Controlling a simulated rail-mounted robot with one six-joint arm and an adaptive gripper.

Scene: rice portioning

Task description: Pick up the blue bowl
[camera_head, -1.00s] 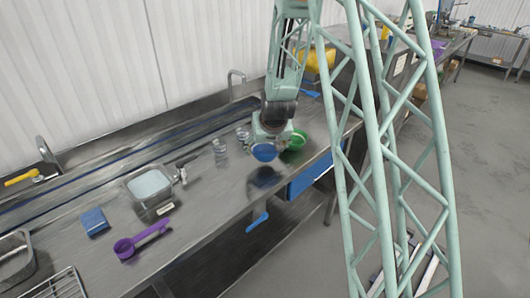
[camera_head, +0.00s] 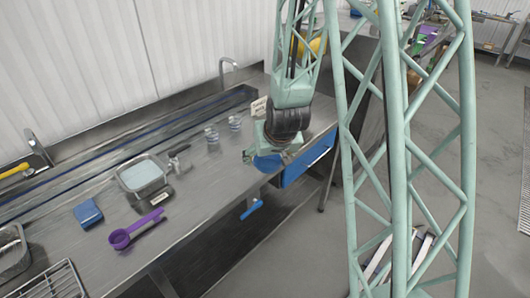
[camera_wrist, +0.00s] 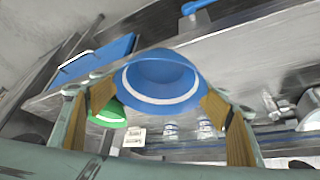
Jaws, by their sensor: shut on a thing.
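The blue bowl (camera_wrist: 165,80) is held between the two fingers of my gripper (camera_wrist: 160,105) in the wrist view, with a white band around it. In the head view the blue bowl (camera_head: 268,163) shows only partly, below my gripper (camera_head: 264,152), at the table's front edge. My gripper is shut on the bowl. The wrist and arm hide much of it in the head view. A green bowl (camera_wrist: 108,114) lies behind the left finger in the wrist view; it is hidden in the head view.
Two clear cups (camera_head: 212,135) stand left of my gripper.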

